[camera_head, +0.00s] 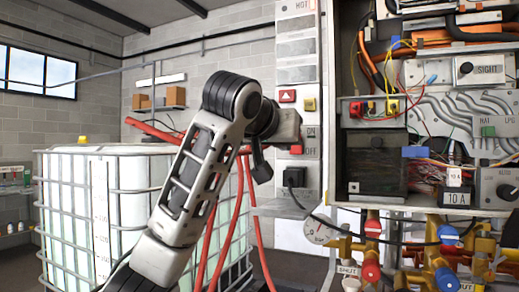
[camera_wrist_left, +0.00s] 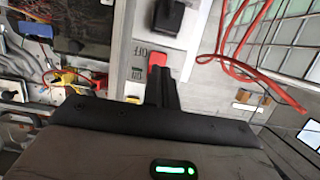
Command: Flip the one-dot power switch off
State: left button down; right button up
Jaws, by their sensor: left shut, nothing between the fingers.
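A red switch (camera_head: 296,150) sits on the narrow pale panel strip, beside an "OFF" label (camera_head: 309,152). It also shows in the wrist view as a red block (camera_wrist_left: 157,60). No dot marking on it can be made out. My left gripper (camera_head: 293,140) is at this strip, just above the red switch in the head view. In the wrist view its dark fingers (camera_wrist_left: 163,88) are shut and empty, with their tips at the edge of the red switch. I cannot tell whether they touch it. My right gripper is in neither view.
A black plug (camera_head: 294,178) juts from the strip below the switch. A red triangle button (camera_head: 287,96) and a yellow button (camera_head: 310,104) are above. An open cabinet with wires (camera_head: 385,105) stands right. Red hoses (camera_head: 229,215) and a caged tank (camera_head: 105,200) are left.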

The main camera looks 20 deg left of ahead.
pick_arm(q)
jog(key=s+b, duration=0.2)
jog(key=s, duration=0.6)
jog(key=shift+f, duration=0.15)
jog(key=shift+d, duration=0.1)
